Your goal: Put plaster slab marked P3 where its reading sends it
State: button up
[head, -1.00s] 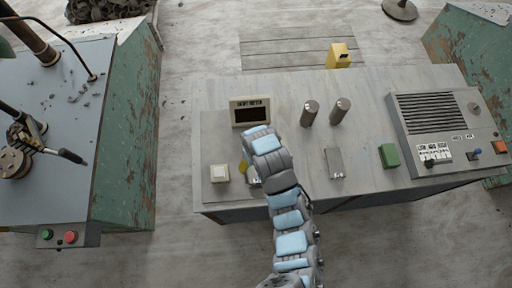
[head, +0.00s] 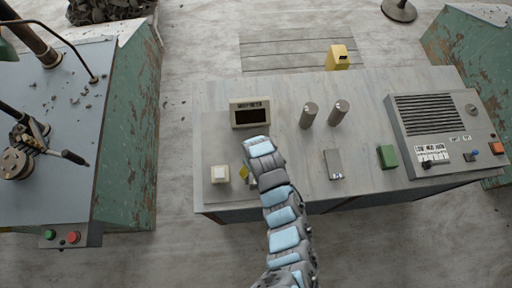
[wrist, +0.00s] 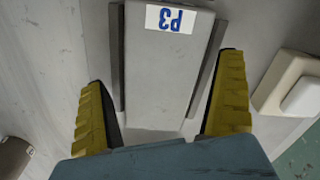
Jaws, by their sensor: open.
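The plaster slab marked P3 (wrist: 166,75) is a pale grey flat piece with a white label and blue lettering, which reads upside down in the wrist view. It lies between two darker grey side strips. My gripper (wrist: 166,88) is open, with one yellow finger on each side of the slab, apart from it. In the head view my arm hides the slab, and a yellow finger (head: 244,172) shows beside the wrist. The meter (head: 250,113) stands just behind, its screen dark with no reading I can make out.
A white button block (head: 220,174) sits left of my gripper. To the right are two grey cylinders (head: 309,115), a small grey block (head: 334,164), a green block (head: 388,156) and a grilled control box (head: 443,130). A yellow box (head: 337,57) stands behind the bench (head: 375,90).

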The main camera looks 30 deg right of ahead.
jog(key=shift+f, duration=0.15)
jog(key=c, duration=1.2)
jog(key=shift+r, duration=0.2)
jog(key=shift+r, duration=0.2)
jog(key=shift+c, duration=0.3)
notch_tip(320, 180, up, 3)
jog(key=shift+f+b, duration=0.15)
jog(key=shift+b, duration=0.45)
jog(key=s+r, duration=0.2)
jog(key=s+a+r, duration=0.1)
jog(key=s+r, duration=0.1)
jog(key=r, duration=0.1)
jog(key=shift+s, duration=0.15)
jog(key=shift+c, duration=0.2)
jog(key=s+a+r+p, duration=0.2)
jog(key=s+r, duration=0.2)
jog(key=s, duration=0.5)
jog(key=shift+a+r+p, duration=0.25)
jog(key=shift+a+p, duration=0.15)
